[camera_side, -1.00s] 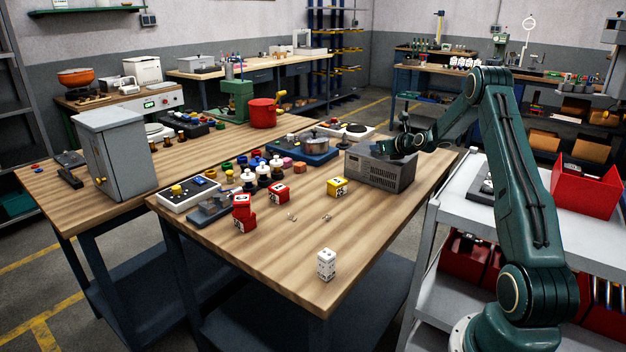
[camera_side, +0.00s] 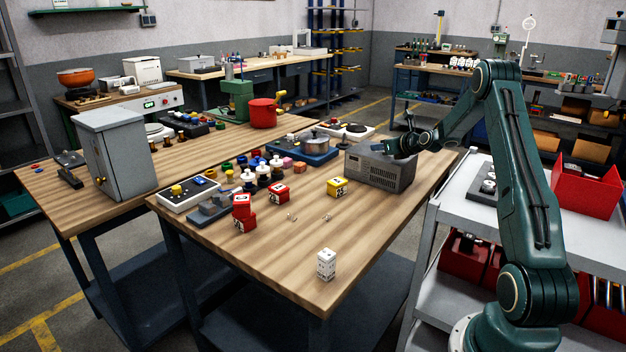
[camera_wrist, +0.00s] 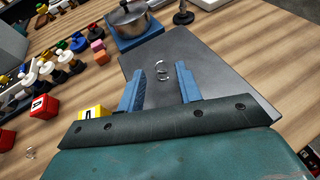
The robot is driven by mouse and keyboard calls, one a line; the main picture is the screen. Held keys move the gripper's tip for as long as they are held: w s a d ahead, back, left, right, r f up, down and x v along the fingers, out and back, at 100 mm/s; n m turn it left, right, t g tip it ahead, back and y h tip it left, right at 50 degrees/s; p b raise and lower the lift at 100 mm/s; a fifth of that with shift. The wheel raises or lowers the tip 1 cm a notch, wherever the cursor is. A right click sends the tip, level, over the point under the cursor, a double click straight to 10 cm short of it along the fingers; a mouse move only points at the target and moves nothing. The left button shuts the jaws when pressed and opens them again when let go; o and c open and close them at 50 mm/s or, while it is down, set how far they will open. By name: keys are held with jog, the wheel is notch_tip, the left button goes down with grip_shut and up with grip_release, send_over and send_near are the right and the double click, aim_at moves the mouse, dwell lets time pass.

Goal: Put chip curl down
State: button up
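A small shiny metal chip curl (camera_wrist: 161,70) appears to lie on the flat grey top of a box (camera_wrist: 215,75). It shows between my gripper's blue fingertips with clear gaps on both sides. My gripper (camera_wrist: 163,88) is open and empty. In the side view my gripper (camera_side: 385,148) is just over the grey vented box (camera_side: 378,172); I cannot make out the curl there. Two other small curls lie on the bare wood, one left (camera_side: 292,217) and one right (camera_side: 327,218).
A yellow numbered block (camera_side: 338,187), red numbered blocks (camera_side: 279,193) and a white block (camera_side: 326,264) stand on the bench. A pot on a blue base (camera_side: 316,139) is left of the box. The bench's front right is mostly clear.

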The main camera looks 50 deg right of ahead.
jog(key=shift+v, duration=2.75)
jog(key=a+r+n+g+y, duration=0.1)
jog(key=a+r+n, duration=0.3)
jog(key=a+n, duration=0.45)
jog(key=a+r+n+g+y, duration=0.15)
jog(key=a+r+n, duration=0.3)
jog(key=a, duration=0.65)
jog(key=a+r+n+g+y, duration=0.1)
jog(key=a+r+n+y, duration=0.15)
jog(key=a+n, duration=0.6)
jog(key=s+a+r+n+g, duration=0.1)
jog(key=s+a+r+n, duration=0.1)
jog(key=s+a+n, duration=0.75)
jog(key=s+a+f+n+g, duration=0.1)
jog(key=s+a+n, duration=0.3)
jog(key=s, duration=0.3)
jog(key=s+a+f+n+g, duration=0.1)
jog(key=s+a+n, duration=0.3)
jog(key=s, duration=0.4)
jog(key=shift+a+n, duration=0.25)
jog(key=shift+n, duration=0.55)
jog(key=shift+o, duration=0.6)
